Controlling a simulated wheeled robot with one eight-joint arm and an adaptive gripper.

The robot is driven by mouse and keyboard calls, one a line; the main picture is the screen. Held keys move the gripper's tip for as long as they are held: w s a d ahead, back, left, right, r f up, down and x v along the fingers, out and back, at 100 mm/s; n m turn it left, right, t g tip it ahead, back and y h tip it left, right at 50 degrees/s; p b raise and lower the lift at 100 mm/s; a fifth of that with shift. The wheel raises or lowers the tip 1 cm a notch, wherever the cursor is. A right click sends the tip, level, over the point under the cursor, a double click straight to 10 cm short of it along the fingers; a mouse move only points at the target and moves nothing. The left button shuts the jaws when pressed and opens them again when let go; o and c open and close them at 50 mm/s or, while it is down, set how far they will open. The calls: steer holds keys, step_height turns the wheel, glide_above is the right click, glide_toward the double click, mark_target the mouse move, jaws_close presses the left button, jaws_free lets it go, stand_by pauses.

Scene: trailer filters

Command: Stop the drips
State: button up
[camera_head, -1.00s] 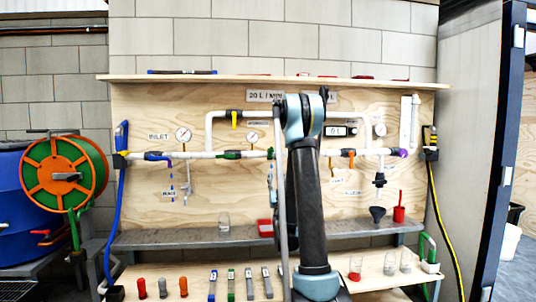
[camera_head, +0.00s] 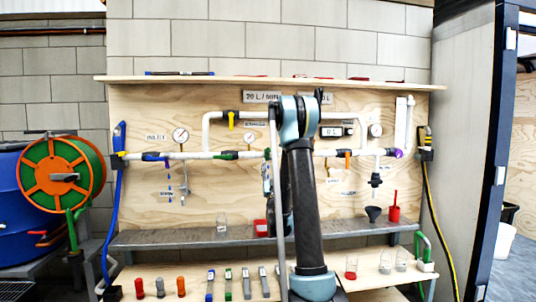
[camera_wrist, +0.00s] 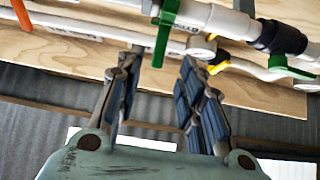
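A white pipe run (camera_head: 200,156) crosses the plywood board. Further along are a green valve (camera_head: 228,155), an orange-handled valve (camera_head: 347,158) and a purple end piece (camera_head: 397,153). A yellow-handled valve (camera_head: 231,117) sits on the upper pipe. In the wrist view my gripper (camera_wrist: 161,58) is open and empty, its fingertips just below the pipes. A green handle (camera_wrist: 165,34) hangs from a pipe ahead of the fingers, apparently untouched. My arm hides the pipes' middle in the head view.
The lower bench carries several coloured tools and cups. A hose reel (camera_head: 62,175) stands left, a dark-edged door (camera_head: 494,150) right.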

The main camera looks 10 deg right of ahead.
mark_target(268, 151)
steer(key=x, duration=1)
jaws_close()
